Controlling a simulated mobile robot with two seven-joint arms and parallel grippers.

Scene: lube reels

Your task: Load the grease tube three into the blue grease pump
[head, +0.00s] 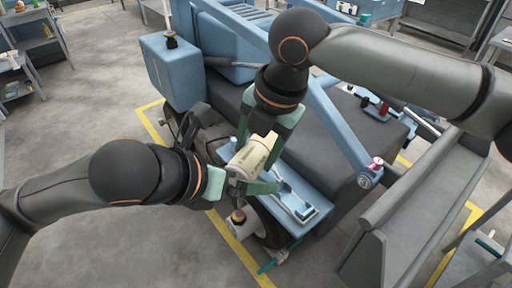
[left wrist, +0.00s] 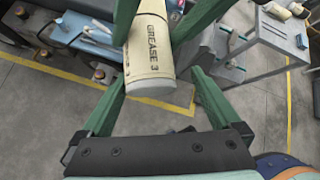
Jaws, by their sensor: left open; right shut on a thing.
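The cream tube labelled GREASE 3 (left wrist: 152,60) is held above the blue machine's side; it also shows in the head view (head: 248,157). My right gripper (head: 262,150) is shut on it from above. My left gripper (head: 240,180) is open at the tube's near end. In the left wrist view, the left gripper's fingers (left wrist: 158,78) stand apart on either side of the tube. I cannot tell for certain which part is the blue grease pump. A pale blue tray (head: 318,206) with a slim tool on it lies right of the tube.
The blue machine (head: 225,42) fills the middle. A white fitting with an orange-brown cap (head: 238,216) sits below my grippers. A grey trough (head: 410,215) stands at the right. A table with another cream tube (left wrist: 275,10) shows in the left wrist view.

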